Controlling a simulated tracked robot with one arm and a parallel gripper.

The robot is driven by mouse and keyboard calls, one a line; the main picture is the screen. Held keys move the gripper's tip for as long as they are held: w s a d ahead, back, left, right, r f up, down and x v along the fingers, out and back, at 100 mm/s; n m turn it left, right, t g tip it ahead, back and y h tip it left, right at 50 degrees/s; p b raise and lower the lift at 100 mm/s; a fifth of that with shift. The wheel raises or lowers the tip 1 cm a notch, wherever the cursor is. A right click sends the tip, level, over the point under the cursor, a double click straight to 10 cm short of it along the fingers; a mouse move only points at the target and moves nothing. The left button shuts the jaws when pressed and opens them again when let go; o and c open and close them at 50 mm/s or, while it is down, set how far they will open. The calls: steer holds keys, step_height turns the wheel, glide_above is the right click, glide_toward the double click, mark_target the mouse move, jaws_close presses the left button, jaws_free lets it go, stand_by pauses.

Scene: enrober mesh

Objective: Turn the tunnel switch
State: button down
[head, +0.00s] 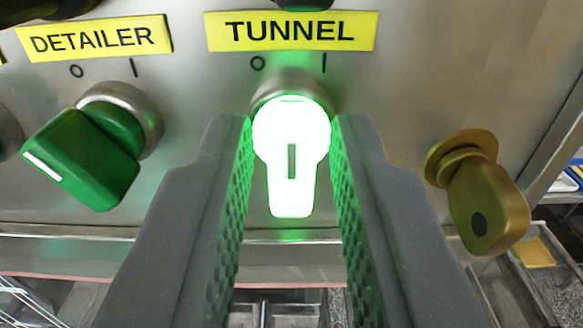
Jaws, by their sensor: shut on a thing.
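The tunnel switch (291,150) glows bright white-green in the middle of the head view, under the yellow TUNNEL label (292,31). Its handle stands straight in the picture, with a dark upright mark on its near end. An O and an I are printed above it, to the left and right. My gripper (291,125) has one dark grey finger on each side of the switch and is shut on it. The green glow lights the textured inner pads. The glare hides the switch's finer edges and the exact contact.
A green, unlit DETAILER switch (85,155) is at the left, its handle turned to the lower left. A brass key-like knob (480,200) sticks out at the right, close to my right finger. The steel panel (410,90) is bare between them.

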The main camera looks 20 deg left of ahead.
steer(key=n+p, duration=0.1)
steer(key=n, duration=0.4)
steer(key=shift+n, duration=0.4)
steer(key=shift+a+f, duration=0.1)
stand_by(0.3)
steer(key=c, duration=1.5)
jaws_free()
steer(key=b+v, duration=0.1)
steer(key=v, duration=1.2)
steer(key=shift+s+b, duration=0.35)
steer(key=shift+f+n, duration=0.1)
steer(key=shift+n, duration=0.2)
